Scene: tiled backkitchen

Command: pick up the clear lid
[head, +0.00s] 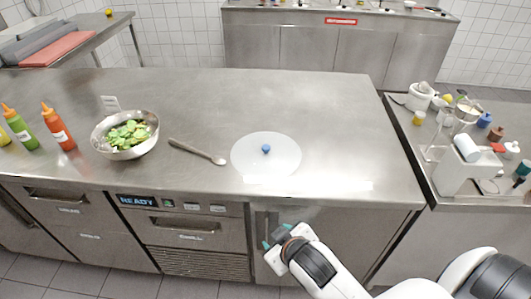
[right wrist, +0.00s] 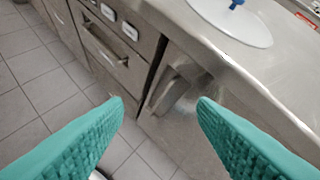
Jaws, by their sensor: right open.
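The clear lid (head: 250,157) is a pale, see-through disc with a blue knob (head: 266,148) at its middle. It lies flat on the steel counter near the front edge. In the right wrist view the lid (right wrist: 225,24) is at the top, partly cut off by the frame. My right gripper (head: 273,251) is in front of the counter, below its top edge and apart from the lid. In the right wrist view its two teal fingers (right wrist: 160,102) are spread with nothing between them. My left gripper is not in view.
A metal bowl (head: 101,143) of greens stands left of the lid, with a spoon (head: 197,151) between them. Sauce bottles (head: 58,128) stand at the far left. The counter (head: 330,110) is clear behind and right of the lid. A right-hand side table holds a mixer (head: 462,170).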

